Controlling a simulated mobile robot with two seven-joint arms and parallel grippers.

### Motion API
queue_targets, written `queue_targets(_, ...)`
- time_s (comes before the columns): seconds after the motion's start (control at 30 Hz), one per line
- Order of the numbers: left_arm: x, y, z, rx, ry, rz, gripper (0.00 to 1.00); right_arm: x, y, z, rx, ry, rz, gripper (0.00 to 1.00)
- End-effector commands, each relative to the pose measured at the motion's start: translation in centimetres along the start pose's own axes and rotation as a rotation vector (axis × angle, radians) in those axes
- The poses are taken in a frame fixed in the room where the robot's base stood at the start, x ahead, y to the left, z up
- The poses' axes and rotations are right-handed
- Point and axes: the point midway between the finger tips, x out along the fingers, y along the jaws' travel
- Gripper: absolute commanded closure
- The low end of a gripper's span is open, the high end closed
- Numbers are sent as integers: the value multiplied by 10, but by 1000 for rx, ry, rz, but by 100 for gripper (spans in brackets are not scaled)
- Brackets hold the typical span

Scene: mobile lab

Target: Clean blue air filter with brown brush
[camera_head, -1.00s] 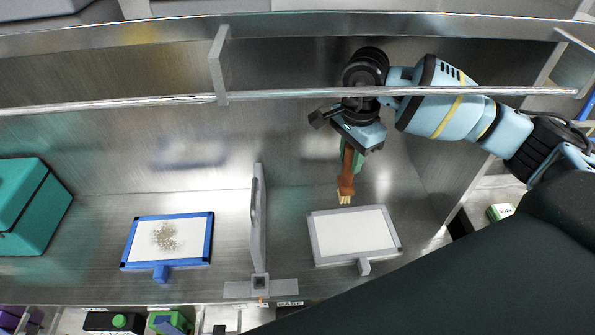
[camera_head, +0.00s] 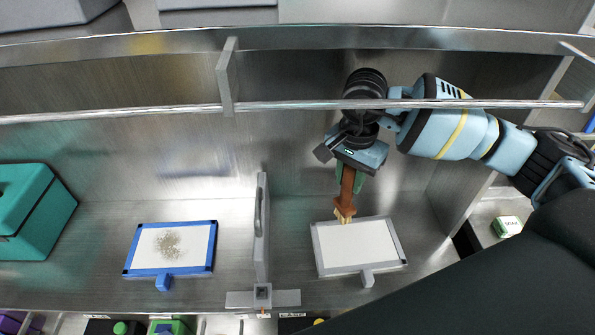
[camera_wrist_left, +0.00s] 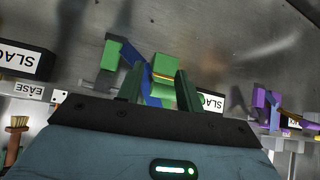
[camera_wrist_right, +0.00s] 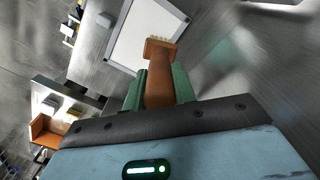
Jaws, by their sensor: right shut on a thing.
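The blue air filter (camera_head: 214,247) lies flat at the left of the metal work bay in the head view. It has a blue frame, a white face and a patch of brownish dirt on that face. My right gripper (camera_head: 350,176) is shut on the handle of the brown brush (camera_head: 345,202), which hangs bristles down over the far edge of a clean grey-framed filter. I cannot tell if the bristles touch that frame. The brush also shows in the right wrist view (camera_wrist_right: 158,75). My left gripper (camera_wrist_left: 157,88) shows only in the left wrist view, with its green fingers apart and empty.
The grey-framed filter (camera_head: 365,245) lies right of an upright metal divider (camera_head: 262,230). A teal box (camera_head: 28,215) stands at the far left. A metal rail (camera_head: 300,105) crosses in front of my right arm. Green and blue items (camera_wrist_left: 118,55) lie beyond my left fingers.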

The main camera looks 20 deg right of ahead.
Motion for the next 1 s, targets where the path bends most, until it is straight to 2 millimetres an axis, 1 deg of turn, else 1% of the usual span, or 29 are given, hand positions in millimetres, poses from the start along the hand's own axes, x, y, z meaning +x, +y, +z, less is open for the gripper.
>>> queue_targets(0.03, 0, 0, 0, 1, 0, 0, 64, 1, 2, 11, -116, 1, -1, 96)
queue_targets(0.2, 0, -2, 0, 7, -1, 0, 64, 6, 10, 42, -528, 3, -1, 96)
queue_targets(0.3, 0, -2, 1, 11, -1, 1, 64, 8, 15, 57, -730, 3, -2, 96)
queue_targets(0.4, -1, -3, 1, 13, -1, 1, 64, 10, 20, 68, -882, 1, -2, 96)
queue_targets(0.5, -1, -3, 0, 13, -1, 1, 64, 10, 23, 75, -977, 1, -3, 96)
queue_targets(0.6, -1, -3, 0, 12, 1, 1, 64, 11, 24, 78, -1022, 0, -3, 96)
queue_targets(1.0, 0, 1, -3, -3, 6, 0, 64, 11, 24, 78, -1028, 0, -3, 96)
